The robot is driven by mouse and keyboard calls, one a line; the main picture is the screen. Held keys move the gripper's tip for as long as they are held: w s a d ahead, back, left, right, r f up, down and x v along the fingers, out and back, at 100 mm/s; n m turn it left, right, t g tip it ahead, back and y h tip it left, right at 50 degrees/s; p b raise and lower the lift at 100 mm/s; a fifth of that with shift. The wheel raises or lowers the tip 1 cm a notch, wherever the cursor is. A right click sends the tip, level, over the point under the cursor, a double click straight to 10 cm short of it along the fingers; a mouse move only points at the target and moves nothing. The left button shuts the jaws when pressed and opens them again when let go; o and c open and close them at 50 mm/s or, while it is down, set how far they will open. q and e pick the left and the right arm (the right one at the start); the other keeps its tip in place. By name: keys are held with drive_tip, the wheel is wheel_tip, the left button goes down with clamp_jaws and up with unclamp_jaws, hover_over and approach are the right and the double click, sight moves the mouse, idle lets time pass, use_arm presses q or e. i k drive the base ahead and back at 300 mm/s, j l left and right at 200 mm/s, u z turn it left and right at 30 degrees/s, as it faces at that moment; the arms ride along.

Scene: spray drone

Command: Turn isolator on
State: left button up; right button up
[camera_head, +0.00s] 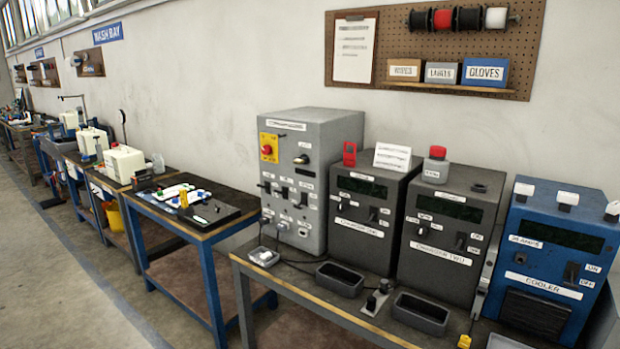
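A tall grey cabinet (312,190) stands on the bench near the middle of the head view. A red rotary knob on a yellow plate (268,147), which looks like the isolator, sits high on the cabinet's left face. Its on or off position is too small to read. A black knob (301,159) and several small switches with white labels are on the same face. Neither of my grippers is in view, and nothing is seen touching the cabinet.
Two dark grey units (369,215) (447,232) and a blue COOLER unit (548,262) stand right of the cabinet. Another bench (190,232) adjoins at left. The floor (60,285) at left is clear.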

sight(266, 149)
drive_tip(key=i+j+z, duration=0.1)
drive_tip(key=i+j, duration=0.3)
drive_tip(key=i+j+z, duration=0.1)
drive_tip(key=i+j, duration=0.25)
drive_tip(key=j, duration=0.15)
